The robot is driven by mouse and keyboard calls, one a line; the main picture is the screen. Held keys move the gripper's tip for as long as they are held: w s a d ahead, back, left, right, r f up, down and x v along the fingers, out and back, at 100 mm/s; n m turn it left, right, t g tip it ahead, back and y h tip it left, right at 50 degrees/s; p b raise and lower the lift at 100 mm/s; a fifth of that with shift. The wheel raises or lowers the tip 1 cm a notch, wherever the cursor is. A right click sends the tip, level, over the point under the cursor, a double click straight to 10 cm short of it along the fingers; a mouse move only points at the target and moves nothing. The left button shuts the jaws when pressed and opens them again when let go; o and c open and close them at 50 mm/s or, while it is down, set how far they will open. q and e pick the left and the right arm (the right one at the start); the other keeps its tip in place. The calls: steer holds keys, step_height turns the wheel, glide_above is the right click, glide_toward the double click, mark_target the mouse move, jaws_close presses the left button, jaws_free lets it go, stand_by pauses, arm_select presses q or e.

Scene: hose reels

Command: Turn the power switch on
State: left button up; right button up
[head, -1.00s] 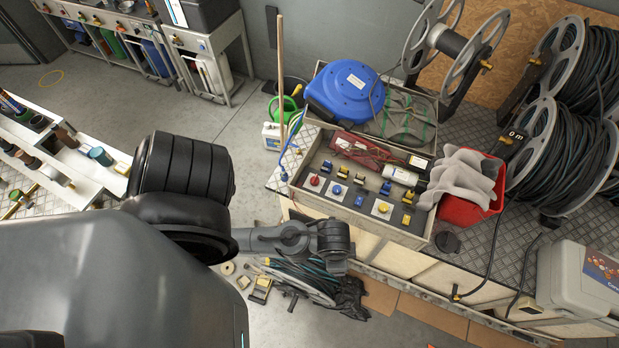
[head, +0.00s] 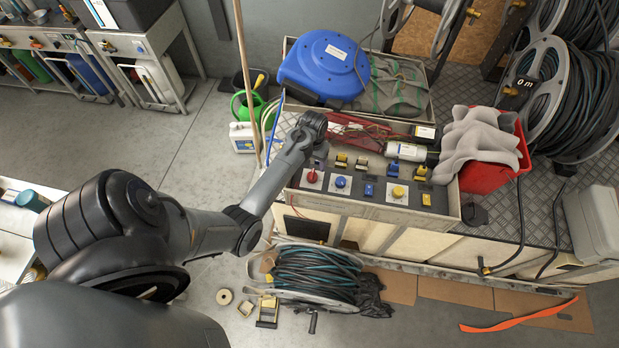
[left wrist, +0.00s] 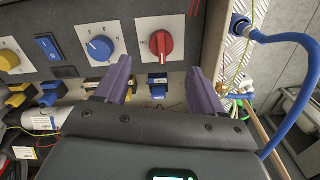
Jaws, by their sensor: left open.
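The control panel (head: 325,190) is a grey box face with several controls. A red rotary knob (left wrist: 161,43) sits on a white plate, with a blue knob (left wrist: 99,46) to its left, then a blue rocker switch (left wrist: 48,46) and a yellow knob (left wrist: 8,60). In the head view, the red knob (head: 311,177) is at the panel's left end. My right gripper is not in view.
A blue hose reel (head: 326,62) stands behind the panel. A red bin (head: 490,172) with grey cloth is to its right. A blue hose (left wrist: 290,38) runs beside the panel. A wooden pole (head: 247,80) stands left of the bench. A cable reel (head: 312,280) lies on the floor.

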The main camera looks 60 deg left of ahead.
mark_target(312, 175)
arm_select(q)
step_height(312, 175, down, 10)
steer(key=shift+s+a+b, duration=0.1)
steer(key=shift+s+b, duration=0.05)
steer(key=shift+b, duration=0.6)
steer(key=c, duration=1.1)
steer(key=shift+o, duration=0.2)
